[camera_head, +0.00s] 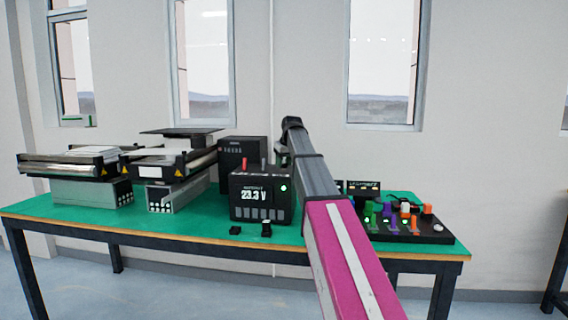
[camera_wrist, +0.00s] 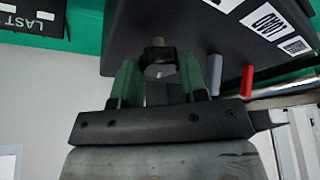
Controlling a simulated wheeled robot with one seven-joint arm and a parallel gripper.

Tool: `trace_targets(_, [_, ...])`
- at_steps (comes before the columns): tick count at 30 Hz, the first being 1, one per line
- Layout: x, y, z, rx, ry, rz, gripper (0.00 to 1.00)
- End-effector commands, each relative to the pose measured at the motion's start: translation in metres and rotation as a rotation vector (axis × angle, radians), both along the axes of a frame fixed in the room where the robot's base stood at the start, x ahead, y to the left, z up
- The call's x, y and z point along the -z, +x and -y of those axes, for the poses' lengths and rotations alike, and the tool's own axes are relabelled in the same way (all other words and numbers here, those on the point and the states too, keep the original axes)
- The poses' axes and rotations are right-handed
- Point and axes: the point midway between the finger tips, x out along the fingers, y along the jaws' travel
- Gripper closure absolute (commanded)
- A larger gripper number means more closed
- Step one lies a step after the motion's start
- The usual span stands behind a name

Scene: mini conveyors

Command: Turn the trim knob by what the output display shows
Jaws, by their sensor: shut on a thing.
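The output display (camera_head: 254,195) on the front of a black box (camera_head: 262,214) reads 23.3 V in the head view, with a green light beside it. In the wrist view my gripper (camera_wrist: 160,75) has its two green fingers on either side of a small dark knob (camera_wrist: 157,52), which I take to be the trim knob. The fingers are shut on it, against a black housing (camera_wrist: 190,25). The knob's marking and angle cannot be read. In the head view my arm hides the gripper and the knob.
A red post (camera_wrist: 247,80) and a grey post (camera_wrist: 215,72) stand close beside the fingers. A control panel (camera_head: 400,231) with coloured knobs is right of my arm. Two mini conveyors (camera_head: 70,163) stand at the left of the green table (camera_head: 130,220). Small black blocks (camera_head: 266,229) lie before the box.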

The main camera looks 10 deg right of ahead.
Motion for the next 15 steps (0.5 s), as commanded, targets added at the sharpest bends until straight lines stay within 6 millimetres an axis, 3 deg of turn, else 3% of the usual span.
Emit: trace_targets(15, [-0.0003,-0.0002,-0.004,0.49,0.0,0.001,0.84])
